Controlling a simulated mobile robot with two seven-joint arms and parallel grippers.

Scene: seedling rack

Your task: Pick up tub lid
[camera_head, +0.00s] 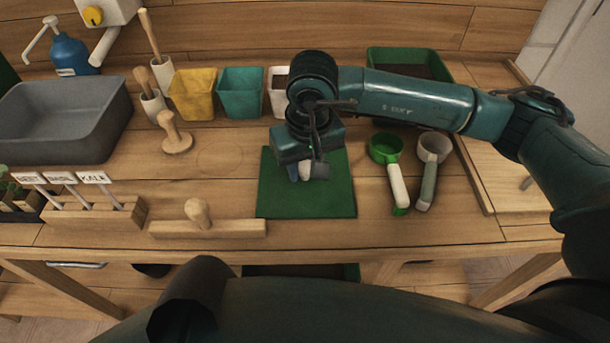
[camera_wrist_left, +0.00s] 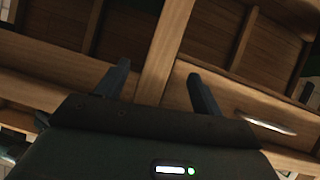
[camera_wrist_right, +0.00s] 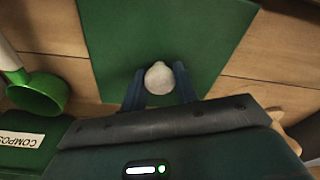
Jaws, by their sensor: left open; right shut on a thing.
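My right gripper (camera_head: 306,172) is low over the green mat (camera_head: 305,205), pointing down. In the right wrist view its two fingers (camera_wrist_right: 160,88) are shut on a pale rounded thing (camera_wrist_right: 158,77). Only its top shows clearly, so I cannot tell whether it is the tub lid or whether it touches the mat. No other thing is clearly a tub lid. A green tub with dark contents (camera_head: 410,62) stands behind my right arm; its "COMPOS…" label (camera_wrist_right: 22,139) shows in the right wrist view. My left gripper (camera_wrist_left: 158,75) is open and empty, facing the wooden table frame.
Green (camera_head: 386,148) and grey (camera_head: 433,147) scoops lie right of the mat. A wooden tamper (camera_head: 175,140), knobbed board (camera_head: 207,228) and label holder (camera_head: 95,214) are left. Yellow (camera_head: 193,95) and teal (camera_head: 241,93) pots and a grey basin (camera_head: 65,120) stand behind.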

